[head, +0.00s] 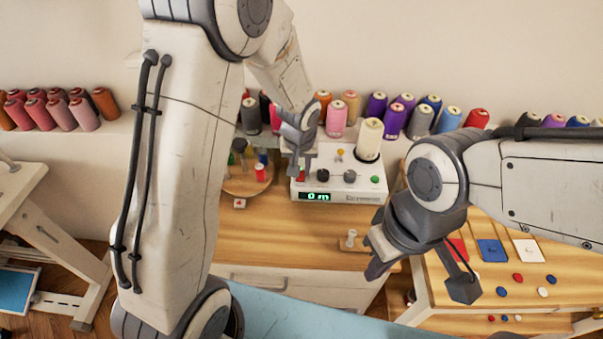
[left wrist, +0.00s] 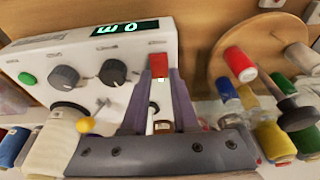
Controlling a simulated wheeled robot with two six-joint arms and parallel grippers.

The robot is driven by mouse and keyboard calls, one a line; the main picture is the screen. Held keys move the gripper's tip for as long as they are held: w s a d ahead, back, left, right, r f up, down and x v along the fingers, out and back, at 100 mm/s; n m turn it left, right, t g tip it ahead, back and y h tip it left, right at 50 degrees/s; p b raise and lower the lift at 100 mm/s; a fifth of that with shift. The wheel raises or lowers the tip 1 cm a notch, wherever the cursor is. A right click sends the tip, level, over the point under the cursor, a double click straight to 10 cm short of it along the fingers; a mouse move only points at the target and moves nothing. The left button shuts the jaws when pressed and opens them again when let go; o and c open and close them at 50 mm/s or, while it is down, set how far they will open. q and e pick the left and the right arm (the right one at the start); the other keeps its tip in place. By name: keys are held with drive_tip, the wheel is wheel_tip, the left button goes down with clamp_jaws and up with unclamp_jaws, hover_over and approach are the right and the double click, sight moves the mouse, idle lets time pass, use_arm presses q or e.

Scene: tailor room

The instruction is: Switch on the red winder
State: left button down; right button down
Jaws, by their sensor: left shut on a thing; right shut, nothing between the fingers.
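The white winder (head: 340,188) stands on the wooden worktop, its green display lit with "0 m". It also shows in the left wrist view (left wrist: 80,58), with dark knobs and a green button. A small red piece (left wrist: 158,66) sits at its front edge, beside the display. My left gripper (head: 300,165) reaches down to that end of the winder. In the left wrist view its fingers (left wrist: 159,78) are shut on the red piece, and their tips partly cover it. My right gripper (head: 376,266) is shut and empty, in front of the worktop on the right.
A cream thread cone (head: 369,140) stands on the winder. A round wooden spool stand (head: 240,186) is close to its left. Several thread spools line the ledge behind. A side table (head: 560,290) with coloured swatches and buttons is at the right. The worktop's front is mostly clear.

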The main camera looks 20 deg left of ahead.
sight(300, 184)
use_arm(q)
drive_tip(key=c, duration=0.7)
unclamp_jaws()
drive_tip(key=shift+r, duration=0.15)
drive_tip(key=v, duration=1)
drive_tip(key=shift+r, duration=0.15)
drive_tip(key=s+d+r+m+g, duration=0.1)
drive_tip(key=s+d+m, duration=0.2)
drive_tip(key=s, duration=0.5)
drive_tip(key=s+d+m+g+h, duration=0.1)
drive_tip(key=s+d+m, duration=0.2)
drive_tip(key=s, duration=0.5)
drive_tip(key=s+d+r+m+g+p, duration=0.1)
drive_tip(key=s+d+m, duration=0.2)
drive_tip(key=s, duration=0.6)
drive_tip(key=shift+r+m+h, duration=0.3)
drive_tip(key=shift+r+m, duration=0.05)
drive_tip(key=shift+m, duration=0.05)
